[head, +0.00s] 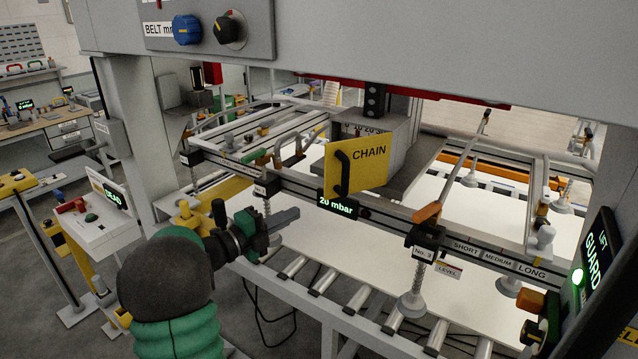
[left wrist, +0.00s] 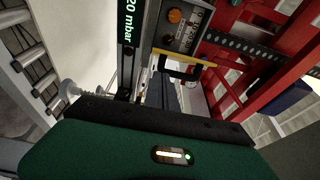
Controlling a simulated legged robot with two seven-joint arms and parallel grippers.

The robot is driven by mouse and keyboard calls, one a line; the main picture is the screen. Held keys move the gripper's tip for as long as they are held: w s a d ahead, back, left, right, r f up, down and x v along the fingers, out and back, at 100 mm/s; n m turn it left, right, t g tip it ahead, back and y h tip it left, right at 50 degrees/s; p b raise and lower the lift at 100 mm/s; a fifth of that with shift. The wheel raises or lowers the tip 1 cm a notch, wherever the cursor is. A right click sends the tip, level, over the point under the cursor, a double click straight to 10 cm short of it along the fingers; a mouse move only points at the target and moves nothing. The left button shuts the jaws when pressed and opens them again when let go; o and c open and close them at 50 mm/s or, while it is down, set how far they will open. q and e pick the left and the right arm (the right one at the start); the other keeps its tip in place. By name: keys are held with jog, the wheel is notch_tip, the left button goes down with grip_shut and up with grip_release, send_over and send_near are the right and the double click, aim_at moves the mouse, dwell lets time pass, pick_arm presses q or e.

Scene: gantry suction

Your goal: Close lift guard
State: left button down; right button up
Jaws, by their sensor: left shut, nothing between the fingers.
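A yellow plate (head: 357,165) marked CHAIN, with a black handle (head: 343,172), stands upright in front of a grey box on the gantry. I take it as the guard; its hinge side is unclear. In the left wrist view it shows nearly edge-on as a yellow strip (left wrist: 186,57) with its black handle (left wrist: 180,72) below. A LIFT GUARD display (head: 595,258) with a lit green lamp is at the right edge of the head view. My left gripper (head: 288,216) is shut and empty, left of and below the plate, apart from it. My right gripper is not in view.
The gantry rail with a 20 mbar display (head: 337,206) runs just below the plate. Suction cups (head: 411,304) hang over a white sheet (head: 400,270) and rollers (head: 328,280). A grey beam (head: 400,45) crosses above. A control box (head: 103,222) stands at left.

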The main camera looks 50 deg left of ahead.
aim_at(325, 199)
pick_arm(q)
jog(key=d, duration=0.4)
jog(key=shift+h, duration=0.3)
jog(key=w+a+p, duration=0.1)
jog(key=w+p, duration=0.1)
jog(key=w, duration=0.1)
jog(key=w+a+p, duration=0.1)
jog(key=w, duration=0.3)
jog(key=w+a+p, duration=0.1)
jog(key=w+p, duration=0.1)
jog(key=w, duration=0.2)
jog(key=shift+a+r+p, duration=0.1)
jog(key=shift+a+p, duration=0.1)
jog(key=shift+p, duration=0.15)
jog(key=shift+w+a+m, duration=0.15)
jog(key=shift+m, duration=0.15)
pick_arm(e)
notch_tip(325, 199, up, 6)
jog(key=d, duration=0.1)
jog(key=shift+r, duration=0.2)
pick_arm(q)
jog(key=shift+a, duration=0.2)
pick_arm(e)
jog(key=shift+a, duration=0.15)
